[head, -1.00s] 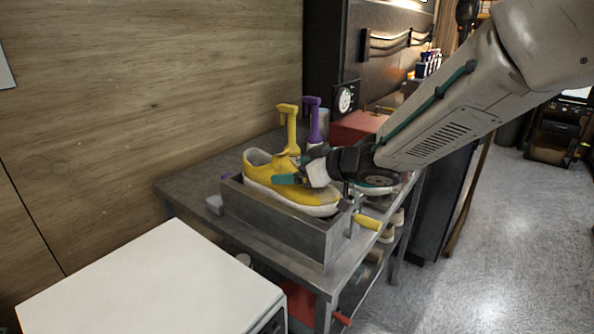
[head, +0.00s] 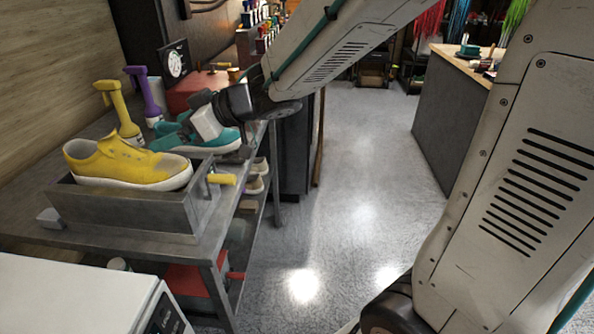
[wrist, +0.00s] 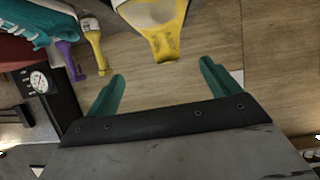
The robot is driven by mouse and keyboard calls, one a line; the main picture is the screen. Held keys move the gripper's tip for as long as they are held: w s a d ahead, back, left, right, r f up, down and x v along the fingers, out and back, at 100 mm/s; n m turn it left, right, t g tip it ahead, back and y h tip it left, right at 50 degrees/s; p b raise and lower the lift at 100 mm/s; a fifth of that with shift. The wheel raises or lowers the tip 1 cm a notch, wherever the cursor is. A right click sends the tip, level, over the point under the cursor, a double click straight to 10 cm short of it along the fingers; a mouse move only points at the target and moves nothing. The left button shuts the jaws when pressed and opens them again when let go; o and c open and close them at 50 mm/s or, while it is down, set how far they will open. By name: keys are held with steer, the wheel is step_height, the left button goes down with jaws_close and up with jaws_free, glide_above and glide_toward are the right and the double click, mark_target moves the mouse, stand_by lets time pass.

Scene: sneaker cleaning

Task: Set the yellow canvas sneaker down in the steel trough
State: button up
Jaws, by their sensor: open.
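The yellow canvas sneaker (head: 125,163) sits in the steel trough (head: 120,209), its white sole showing above the trough's near wall and its toe to the right. Part of it, yellow and white, shows at the top of the wrist view (wrist: 158,30). My gripper (head: 170,134) is beyond the sneaker, apart from it. Its two teal fingers are spread with nothing between them in the wrist view (wrist: 160,82). The sole's underside and the trough floor are hidden.
A teal sneaker (head: 213,143) lies behind my gripper. A yellow spray bottle (head: 124,115) and a purple one (head: 147,98) stand behind the trough, near a red box (head: 198,90). A white appliance (head: 70,300) is in front. Open floor (head: 345,190) lies right.

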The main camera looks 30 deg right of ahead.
steer(key=s+d+r+m+t+h, duration=0.1)
steer(key=s+d+m+h, duration=0.1)
steer(key=d+m+h, duration=0.5)
steer(key=s+d+r+m+t+h, duration=0.15)
steer(key=d+h, duration=0.25)
steer(key=d, duration=0.6)
steer(key=s+f+g, duration=0.2)
steer(key=s+g, duration=0.1)
steer(key=s, duration=0.5)
steer(key=s+f+m+g, duration=0.1)
steer(key=s+f+g, duration=0.1)
steer(key=s, duration=0.6)
steer(key=s+f+g, duration=0.1)
steer(key=s+g, duration=0.4)
steer(key=s, duration=0.4)
steer(key=shift+a+f+m+y, duration=0.35)
steer(key=shift+a+f+y, duration=0.05)
steer(key=shift+a, duration=0.05)
